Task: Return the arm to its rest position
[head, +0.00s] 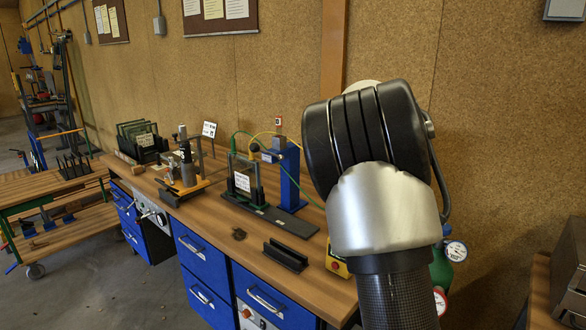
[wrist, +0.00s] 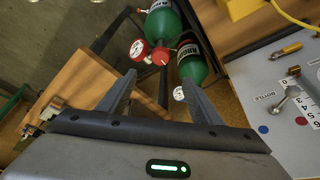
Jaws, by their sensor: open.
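My gripper (wrist: 158,78) shows in the wrist view with its two grey fingers apart and nothing between them. Beyond the fingertips are green gas bottles (wrist: 163,26) with red-rimmed gauges. I cannot tell from this view how far off they are. In the head view my arm stands large in the right middle, a silver joint with a black ribbed cover above a dark tube. My gripper does not show there. The glass frame fixture (head: 243,175) with a label stands upright on the workbench, left of my arm and apart from it as seen here.
The wooden workbench (head: 211,215) has blue drawers and carries a blue stand (head: 290,175), a yellow-based device (head: 183,178) and a black slotted block (head: 286,255). A green trolley (head: 60,190) stands at left. In the wrist view, a grey labelled panel (wrist: 265,75) lies at right.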

